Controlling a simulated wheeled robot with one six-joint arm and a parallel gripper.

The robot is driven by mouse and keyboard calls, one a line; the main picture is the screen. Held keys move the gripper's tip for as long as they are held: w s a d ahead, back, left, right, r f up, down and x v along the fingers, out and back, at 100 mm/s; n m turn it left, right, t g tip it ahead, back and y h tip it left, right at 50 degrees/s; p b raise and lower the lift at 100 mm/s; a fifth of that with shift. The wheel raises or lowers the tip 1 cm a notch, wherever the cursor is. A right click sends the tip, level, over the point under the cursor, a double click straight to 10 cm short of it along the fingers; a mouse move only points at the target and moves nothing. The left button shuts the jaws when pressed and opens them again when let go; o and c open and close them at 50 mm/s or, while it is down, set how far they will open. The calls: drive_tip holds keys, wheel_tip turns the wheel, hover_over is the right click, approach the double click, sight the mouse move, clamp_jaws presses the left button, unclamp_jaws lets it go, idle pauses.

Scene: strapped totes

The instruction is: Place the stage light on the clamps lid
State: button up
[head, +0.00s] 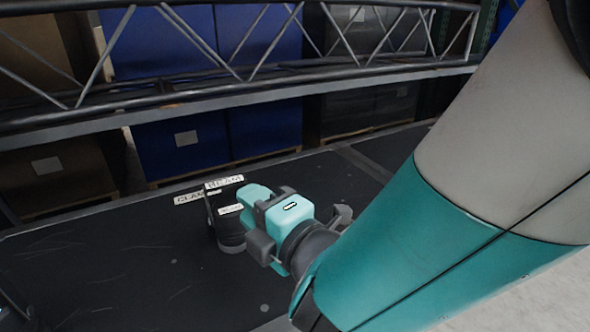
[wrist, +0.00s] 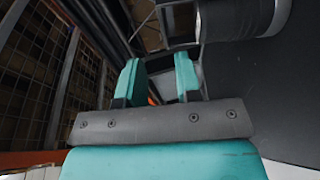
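The stage light (head: 230,235) is a dark cylinder with a small white label, at the middle of the head view just left of my gripper. In the wrist view its black cylinder (wrist: 235,18) and a grey bracket (wrist: 168,47) show at the top. My teal gripper (wrist: 158,78) has its two fingers apart, with the bracket just beyond their tips; contact is unclear. The gripper's tips are hidden in the head view. A partly covered label starting "CLAM" (head: 187,199) lies on the black lid (head: 110,262), behind the light.
A white "BEAM" label (head: 224,182) shows behind the light. A grey metal truss (head: 230,85) runs across the back, with blue boxes (head: 180,145) and brown cartons (head: 55,170) beyond. The black surface left of the light is clear.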

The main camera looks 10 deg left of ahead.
drive_tip(key=w+d+f+m+g+h, duration=0.1)
drive_tip(key=w+d+m+h, duration=0.1)
drive_tip(key=d+m+h, duration=0.5)
drive_tip(key=w+d+f+m+h, duration=0.15)
drive_tip(key=d+m+h, duration=0.25)
drive_tip(key=d+m, duration=0.75)
drive_tip(key=s+d+r+m+g, duration=0.1)
drive_tip(key=s+d+g, duration=0.1)
drive_tip(key=s, duration=0.4)
drive_tip(key=s+d+r+m+g, duration=0.1)
drive_tip(key=s+d+g, duration=0.2)
drive_tip(key=s+g, duration=0.1)
drive_tip(key=s+d+r+m+g+y, duration=0.1)
drive_tip(key=s+d+g, duration=0.2)
drive_tip(key=s, duration=0.4)
drive_tip(key=shift+s+g+b, duration=0.3)
drive_tip(key=shift+g, duration=0.2)
